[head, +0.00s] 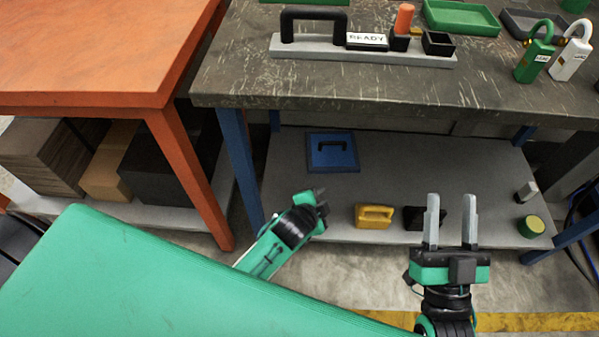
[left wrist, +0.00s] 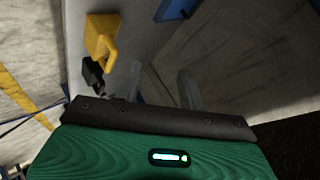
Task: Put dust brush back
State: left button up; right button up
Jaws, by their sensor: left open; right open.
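No thing is clearly recognizable as a dust brush. An orange upright cylinder (head: 403,19), perhaps its handle, stands in a small black cup (head: 399,43) on the grey rack (head: 300,48) on the workbench. An empty-looking black square cup (head: 438,43) is to its right. My left gripper (head: 320,199) is below the bench's front edge, pointing toward the lower shelf; its open, empty fingers show in the left wrist view (left wrist: 162,88). My right gripper (head: 450,215) is open and empty, fingers pointing forward in front of the lower shelf.
The lower shelf (head: 290,175) bears a blue piece with a handle (head: 332,151), a yellow handled block (head: 374,216), a black block (head: 413,218) and a green-yellow cylinder (head: 531,227). Green and white padlocks stand at the bench's right. An orange table (head: 90,60) is at left.

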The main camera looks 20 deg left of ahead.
pick_arm(q)
jog(key=s+a+r+n+t+h, duration=0.1)
jog(key=s+r+n+t, duration=0.4)
jog(key=r, duration=1)
jog(key=s+a+r+n+t+h, duration=0.1)
jog(key=s+r+n+t+h, duration=0.3)
jog(key=r, duration=1.2)
jog(key=s+n+t, duration=0.1)
jog(key=s+t, duration=0.3)
jog(key=shift+r, duration=0.3)
jog(key=shift+w, duration=0.1)
